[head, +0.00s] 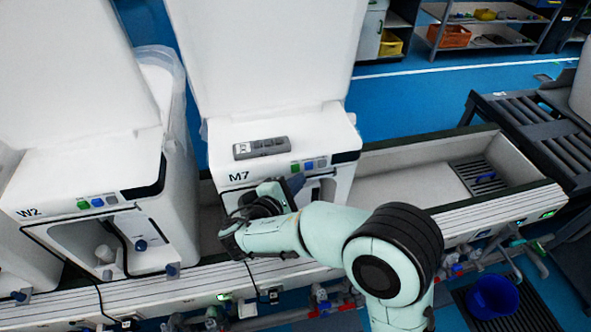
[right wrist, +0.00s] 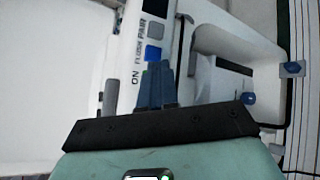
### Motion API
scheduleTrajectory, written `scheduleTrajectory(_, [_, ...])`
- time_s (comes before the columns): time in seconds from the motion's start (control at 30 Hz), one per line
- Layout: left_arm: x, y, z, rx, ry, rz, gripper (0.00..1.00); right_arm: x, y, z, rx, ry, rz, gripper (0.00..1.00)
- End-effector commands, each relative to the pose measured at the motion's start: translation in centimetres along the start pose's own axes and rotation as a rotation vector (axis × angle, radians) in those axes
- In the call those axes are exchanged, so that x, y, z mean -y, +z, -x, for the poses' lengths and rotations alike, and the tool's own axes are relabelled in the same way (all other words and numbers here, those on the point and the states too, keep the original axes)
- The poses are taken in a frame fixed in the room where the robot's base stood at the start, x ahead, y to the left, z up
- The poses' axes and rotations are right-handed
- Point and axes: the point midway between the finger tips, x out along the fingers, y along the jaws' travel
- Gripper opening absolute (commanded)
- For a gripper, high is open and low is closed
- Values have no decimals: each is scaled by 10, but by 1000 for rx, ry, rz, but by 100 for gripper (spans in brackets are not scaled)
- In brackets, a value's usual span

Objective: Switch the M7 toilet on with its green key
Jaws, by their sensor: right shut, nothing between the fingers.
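The M7 toilet (head: 232,165) stands in the middle of the head view with its lid raised. Its front panel has a green key (head: 295,167), a blue key (head: 308,165) and a grey key. My right gripper (head: 293,184) is just in front of and below these keys. In the right wrist view my right gripper (right wrist: 156,72) is shut and empty, with its fingertips over the panel beside the ON label. The blue key (right wrist: 153,53) shows just past the tips. My left gripper is out of view.
A grey remote (head: 262,148) lies on top of the M7 toilet. The W2 toilet (head: 70,185) stands to the left with similar keys. A white trough (head: 410,185) runs to the right. A blue bucket (head: 492,296) stands low at the right.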

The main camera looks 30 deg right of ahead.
Motion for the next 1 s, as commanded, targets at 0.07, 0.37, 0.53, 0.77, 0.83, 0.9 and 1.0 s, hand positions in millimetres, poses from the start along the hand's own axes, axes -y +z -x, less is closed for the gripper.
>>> scheduleTrajectory(0.07, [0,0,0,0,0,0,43,0,0,0,0,0,0,0])
scheduleTrajectory(0.37, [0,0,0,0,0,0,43,-1,-1,-1,0,0,0,0])
scheduleTrajectory(0.53, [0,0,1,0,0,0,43,-4,-4,-5,0,-1,-1,0])
scheduleTrajectory(0.77, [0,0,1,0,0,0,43,-5,-5,-6,0,0,0,0])
scheduleTrajectory(0.83, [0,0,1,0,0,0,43,-4,-5,-6,0,0,0,0])
scheduleTrajectory(0.9, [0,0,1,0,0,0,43,-5,-5,-6,0,0,0,0])
scheduleTrajectory(1.0, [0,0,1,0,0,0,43,-5,-5,-7,0,0,0,0])
